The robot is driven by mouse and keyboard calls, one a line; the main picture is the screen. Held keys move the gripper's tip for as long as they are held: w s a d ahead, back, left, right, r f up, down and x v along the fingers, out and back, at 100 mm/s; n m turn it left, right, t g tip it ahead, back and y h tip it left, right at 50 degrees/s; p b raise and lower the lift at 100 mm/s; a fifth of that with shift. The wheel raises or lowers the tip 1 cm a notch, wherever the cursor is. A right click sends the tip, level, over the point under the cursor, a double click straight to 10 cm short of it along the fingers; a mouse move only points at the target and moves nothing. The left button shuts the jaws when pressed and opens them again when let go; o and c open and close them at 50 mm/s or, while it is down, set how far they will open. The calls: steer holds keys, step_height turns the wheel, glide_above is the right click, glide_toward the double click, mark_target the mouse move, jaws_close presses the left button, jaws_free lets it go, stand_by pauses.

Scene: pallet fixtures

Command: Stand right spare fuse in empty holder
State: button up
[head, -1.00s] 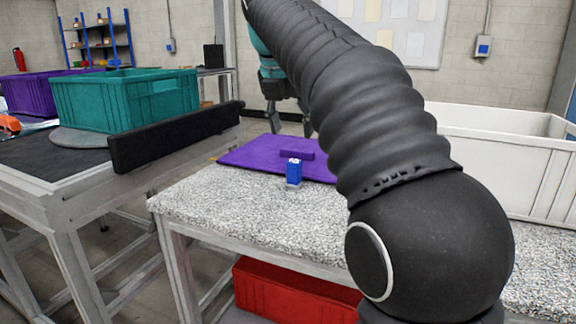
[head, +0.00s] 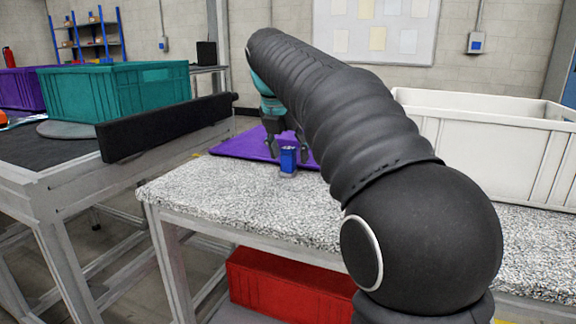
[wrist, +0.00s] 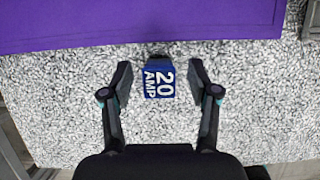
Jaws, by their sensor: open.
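A blue block marked "20 AMP", a fuse by its label (wrist: 158,84), lies between my fingers in the wrist view. My gripper (wrist: 160,74) is open, one finger on each side of the fuse, with a gap on both sides. In the head view my gripper (head: 288,150) points down over the fuse. I cannot make out an empty holder or a second fuse; my arm hides much of the worktop.
The speckled worktop (head: 230,205) is clear in front of the fuse. A white crate (head: 490,140) stands at the right. A red crate (head: 290,290) sits below. A teal crate (head: 125,95) and a black bar (head: 165,128) are on the left table.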

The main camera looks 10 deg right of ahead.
steer(key=x, duration=0.2)
steer(key=shift+w+d+f, duration=0.1)
steer(key=shift+f, duration=0.25)
jaws_close()
steer(key=shift+r, duration=0.15)
